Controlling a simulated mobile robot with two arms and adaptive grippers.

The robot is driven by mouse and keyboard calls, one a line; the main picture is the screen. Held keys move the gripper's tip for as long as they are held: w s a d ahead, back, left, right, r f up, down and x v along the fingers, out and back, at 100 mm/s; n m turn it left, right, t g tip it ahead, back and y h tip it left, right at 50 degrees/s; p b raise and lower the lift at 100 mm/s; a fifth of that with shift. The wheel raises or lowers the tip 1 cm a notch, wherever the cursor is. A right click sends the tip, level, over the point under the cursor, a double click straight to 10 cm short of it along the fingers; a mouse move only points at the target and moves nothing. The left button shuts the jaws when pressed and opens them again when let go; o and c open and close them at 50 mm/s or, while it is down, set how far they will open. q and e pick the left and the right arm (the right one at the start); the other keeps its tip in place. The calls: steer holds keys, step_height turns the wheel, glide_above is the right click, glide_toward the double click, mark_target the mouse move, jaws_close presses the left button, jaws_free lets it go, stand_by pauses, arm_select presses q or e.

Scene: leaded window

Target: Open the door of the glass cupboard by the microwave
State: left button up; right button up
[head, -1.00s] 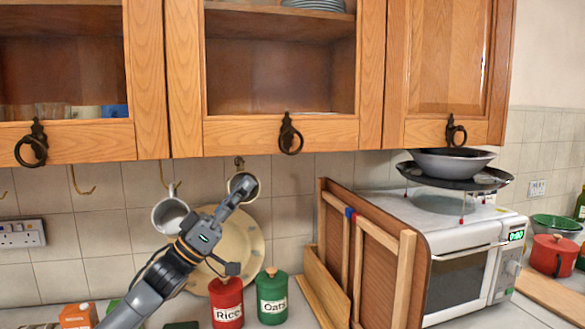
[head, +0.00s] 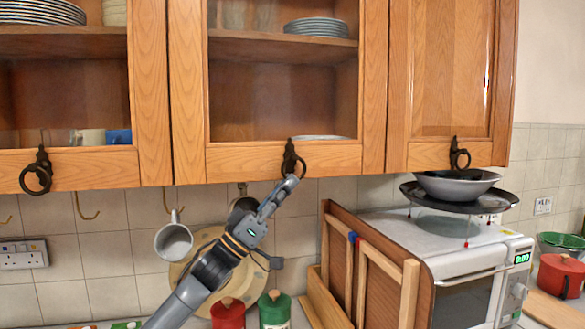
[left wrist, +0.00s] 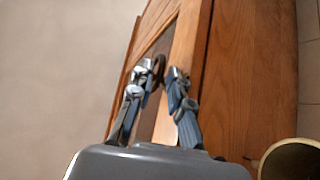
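The middle glass-fronted cupboard door (head: 282,162) is shut, with a wooden frame and a dark ring handle (head: 290,158) on its bottom rail. My left gripper (head: 290,182) reaches up from below, its fingertips at the lower part of the ring and covering some of it. In the left wrist view, the two fingers of my left gripper (left wrist: 159,75) are apart, and the dark ring (left wrist: 158,69) shows between their tips, nearer the left finger. I cannot tell whether they touch it. The white microwave (head: 475,275) stands below right. My right gripper is out of view.
A mug (head: 173,242) hangs left of my arm. Red (head: 228,313) and green (head: 274,310) canisters stand below. Neighbouring cupboard doors are shut.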

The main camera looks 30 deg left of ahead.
arm_select(q)
steer(key=shift+p+x, duration=0.35)
steer(key=shift+x, duration=0.95)
jaws_close()
steer(key=shift+d+f, duration=0.1)
steer(key=shift+d, duration=0.05)
